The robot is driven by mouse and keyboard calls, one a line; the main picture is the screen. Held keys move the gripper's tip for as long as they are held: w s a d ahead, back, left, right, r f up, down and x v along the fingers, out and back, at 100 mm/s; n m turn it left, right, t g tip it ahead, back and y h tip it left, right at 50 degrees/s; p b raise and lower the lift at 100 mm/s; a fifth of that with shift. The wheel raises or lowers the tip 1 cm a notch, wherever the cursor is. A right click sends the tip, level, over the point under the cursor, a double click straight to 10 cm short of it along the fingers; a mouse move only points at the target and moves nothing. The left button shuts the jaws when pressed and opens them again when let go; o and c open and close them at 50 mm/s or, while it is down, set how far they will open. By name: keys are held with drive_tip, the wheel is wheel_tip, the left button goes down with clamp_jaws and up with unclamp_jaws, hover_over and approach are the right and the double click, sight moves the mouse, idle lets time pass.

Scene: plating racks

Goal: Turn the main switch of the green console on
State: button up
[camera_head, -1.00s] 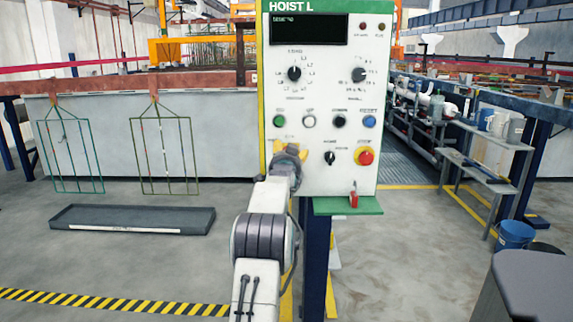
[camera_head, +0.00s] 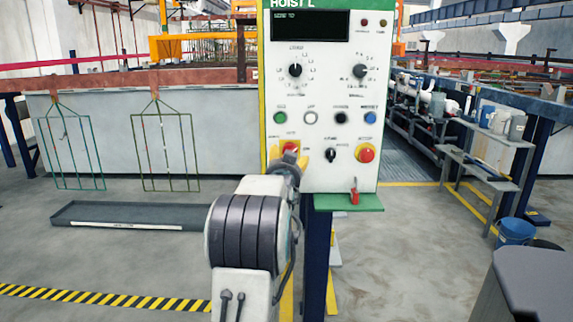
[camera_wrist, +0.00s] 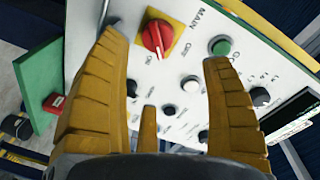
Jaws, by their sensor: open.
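The green console (camera_head: 330,100) is a white panel with a green HOIST header, seen upright in the head view. Its main switch (camera_head: 290,147) is a red knob on a yellow plate at the panel's lower left. In the wrist view the main switch (camera_wrist: 156,38) appears beside the word MAIN, with a white line on the knob. In the wrist view my gripper (camera_wrist: 165,48) is empty; contact cannot be told.
A green button (camera_wrist: 221,47) lies close to one finger. A red-and-yellow stop button (camera_head: 366,155) and a black selector (camera_head: 330,154) sit to the right. Floor at left is clear before a grey tray (camera_head: 130,216).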

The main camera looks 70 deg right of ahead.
drive_tip(key=shift+s+a, duration=0.1)
drive_tip(key=shift+a, duration=0.3)
